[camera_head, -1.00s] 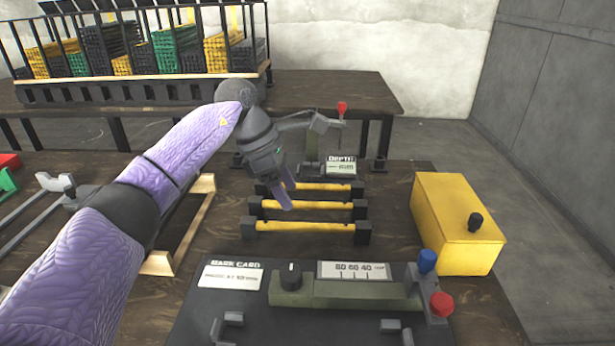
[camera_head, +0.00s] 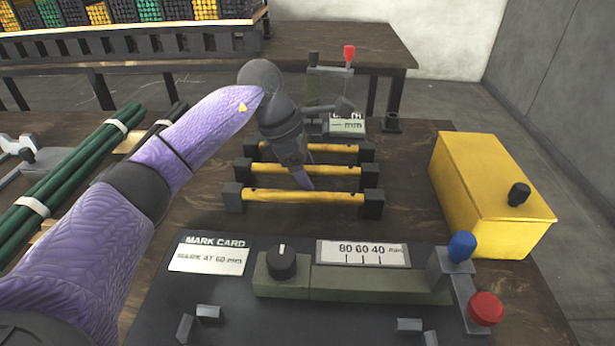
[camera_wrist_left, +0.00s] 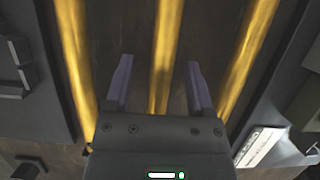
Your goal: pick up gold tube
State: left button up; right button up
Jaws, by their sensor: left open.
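Three gold tubes lie parallel, each across a pair of dark end blocks: a far one (camera_head: 335,149), a middle one (camera_head: 335,170) and a near one (camera_head: 325,198). My left gripper (camera_head: 303,180) points down over them, its lavender fingers around the middle tube. In the left wrist view the fingers (camera_wrist_left: 160,82) are open, with the middle gold tube (camera_wrist_left: 165,45) running between them, not gripped. The other two tubes show outside the fingers, left (camera_wrist_left: 75,60) and right (camera_wrist_left: 247,60). How far the fingertips reach down is hard to tell. My right gripper is not in view.
A yellow box (camera_head: 480,190) with a black knob stands to the right. A marking station (camera_head: 370,283) with a card (camera_head: 209,259), blue knob and red knob is in front. Green tubes (camera_head: 70,180) lie at the left. A depth gauge (camera_head: 345,125) stands behind.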

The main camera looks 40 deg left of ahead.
pick_arm(q)
jog(key=shift+r, duration=0.1)
grip_shut()
